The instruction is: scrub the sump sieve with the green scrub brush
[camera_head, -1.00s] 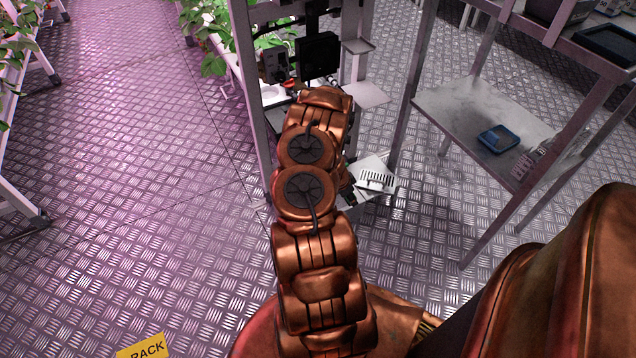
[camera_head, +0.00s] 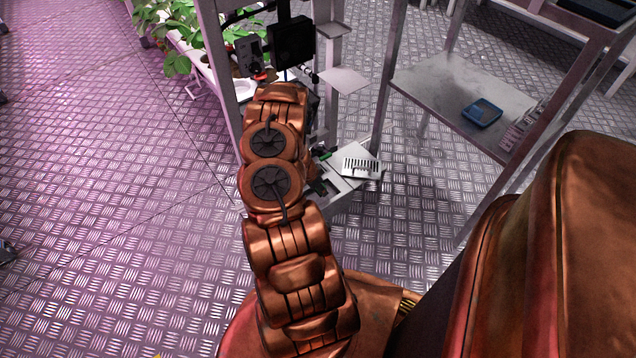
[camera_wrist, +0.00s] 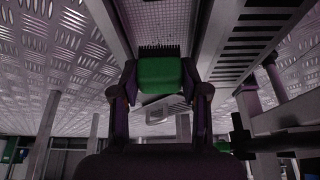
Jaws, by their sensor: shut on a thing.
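In the wrist view, my gripper (camera_wrist: 160,80) is shut on the green scrub brush (camera_wrist: 160,77), with one finger on each side of it. Its dark bristles (camera_wrist: 161,51) point away from me, toward a grey mesh panel (camera_wrist: 160,18) that looks like the sump sieve. The bristles reach the panel's near edge in the picture; I cannot tell whether they touch it. In the head view, my arm hides most of the gripper and the sieve. A small green bit (camera_head: 327,154) shows right of my arm; I cannot tell what it is.
A white slotted plate (camera_head: 361,161) lies just right of my arm, at the foot of a metal frame. A steel shelf (camera_head: 440,90) with a blue tray (camera_head: 482,113) stands to the right. Leafy plants (camera_head: 180,30) are at the back. The floor at left is clear.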

